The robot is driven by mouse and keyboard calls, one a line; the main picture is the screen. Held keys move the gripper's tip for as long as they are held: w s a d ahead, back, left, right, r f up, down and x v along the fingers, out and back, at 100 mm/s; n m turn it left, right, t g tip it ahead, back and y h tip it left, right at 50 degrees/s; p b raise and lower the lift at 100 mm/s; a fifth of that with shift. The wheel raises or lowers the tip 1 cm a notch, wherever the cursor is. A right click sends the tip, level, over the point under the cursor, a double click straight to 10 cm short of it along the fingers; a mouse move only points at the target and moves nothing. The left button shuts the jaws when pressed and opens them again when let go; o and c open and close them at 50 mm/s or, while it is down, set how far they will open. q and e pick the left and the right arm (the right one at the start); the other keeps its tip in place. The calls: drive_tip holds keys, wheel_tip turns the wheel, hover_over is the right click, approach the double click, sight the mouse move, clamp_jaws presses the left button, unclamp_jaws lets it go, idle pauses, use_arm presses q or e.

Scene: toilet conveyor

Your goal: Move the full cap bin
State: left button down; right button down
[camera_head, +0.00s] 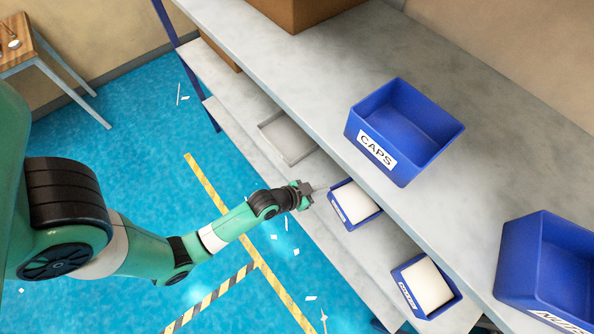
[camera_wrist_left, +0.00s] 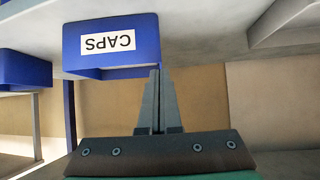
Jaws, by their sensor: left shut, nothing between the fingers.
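On the lower shelf (camera_head: 236,134), a blue bin (camera_head: 336,206) with a pale label holds a white mass up to near its rim. It appears to be the bin labelled CAPS that shows upside down in the left wrist view (camera_wrist_left: 75,60). My left gripper (camera_head: 323,189) is shut and empty, just in front of this bin near its left corner. In the left wrist view its closed fingers (camera_wrist_left: 154,74) point at the bin's edge; I cannot tell if they touch. On the upper shelf, another blue bin (camera_head: 428,150) labelled CAPS looks empty. My right gripper is not in view.
A second filled blue bin (camera_head: 410,299) stands on the lower shelf to the right. A grey tray (camera_head: 267,132) lies to the left. Another blue bin (camera_head: 520,262) stands on the upper shelf (camera_head: 300,85), whose front edge overhangs the lower one. A cardboard box (camera_head: 300,12) sits at the back.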

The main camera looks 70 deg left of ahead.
use_arm(q)
drive_tip(key=s+d, duration=0.2)
drive_tip(key=s, duration=1)
drive_tip(key=shift+r, duration=0.2)
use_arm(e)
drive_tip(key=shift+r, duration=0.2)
use_arm(q)
drive_tip(key=shift+w, duration=0.1)
